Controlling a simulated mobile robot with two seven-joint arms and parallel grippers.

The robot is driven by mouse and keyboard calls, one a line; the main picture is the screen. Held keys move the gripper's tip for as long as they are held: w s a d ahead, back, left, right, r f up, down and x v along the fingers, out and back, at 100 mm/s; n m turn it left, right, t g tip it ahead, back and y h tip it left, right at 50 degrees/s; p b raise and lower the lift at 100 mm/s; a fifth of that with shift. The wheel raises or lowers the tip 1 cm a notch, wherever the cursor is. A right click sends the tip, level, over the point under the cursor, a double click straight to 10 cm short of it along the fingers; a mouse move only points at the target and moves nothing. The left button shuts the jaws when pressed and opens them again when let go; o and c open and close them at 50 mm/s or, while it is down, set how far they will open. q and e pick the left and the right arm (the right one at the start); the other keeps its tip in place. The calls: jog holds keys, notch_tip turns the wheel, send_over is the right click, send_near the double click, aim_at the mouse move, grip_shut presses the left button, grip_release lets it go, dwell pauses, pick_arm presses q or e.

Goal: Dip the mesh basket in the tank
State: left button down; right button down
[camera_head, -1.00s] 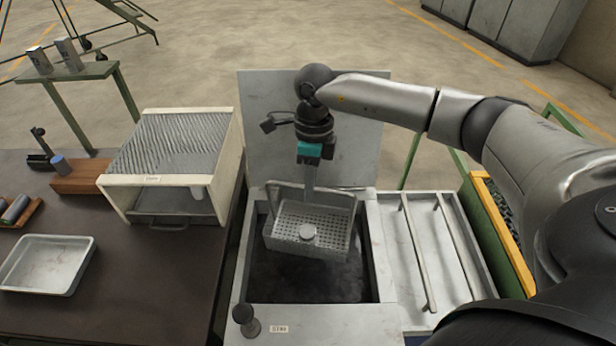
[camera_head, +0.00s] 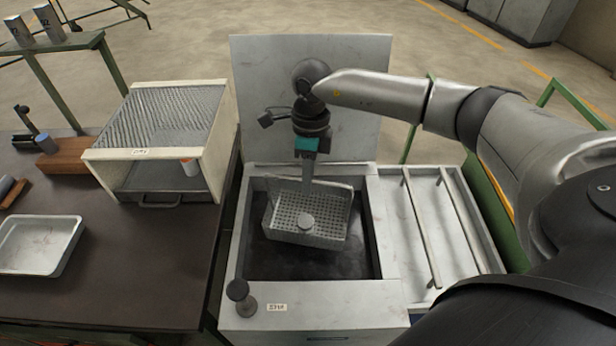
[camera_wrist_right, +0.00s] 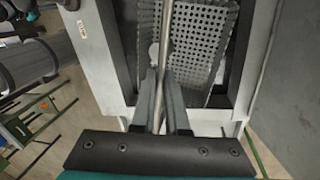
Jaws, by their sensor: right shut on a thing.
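The mesh basket (camera_head: 309,219) hangs inside the opening of the tank (camera_head: 390,292), with a round grey piece (camera_head: 305,221) lying in it. Dark liquid or a dark floor shows below and around it; I cannot tell whether the basket touches it. My right gripper (camera_head: 307,178) is above the basket's back side, shut on its handle. In the right wrist view the fingers (camera_wrist_right: 160,100) close around a thin metal bar, and the perforated basket (camera_wrist_right: 195,45) lies beyond. My left gripper is not in view.
The tank's raised lid (camera_head: 310,80) stands behind my right wrist. A rack with two rails (camera_head: 436,230) adjoins the tank on the right. A white slatted box (camera_head: 150,150) and a metal tray (camera_head: 38,245) stand on the dark bench to the left. A black knob (camera_head: 238,290) rises at the tank's front.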

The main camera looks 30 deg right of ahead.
jog(key=shift+f+b, duration=6.6)
jog(key=shift+f, duration=2)
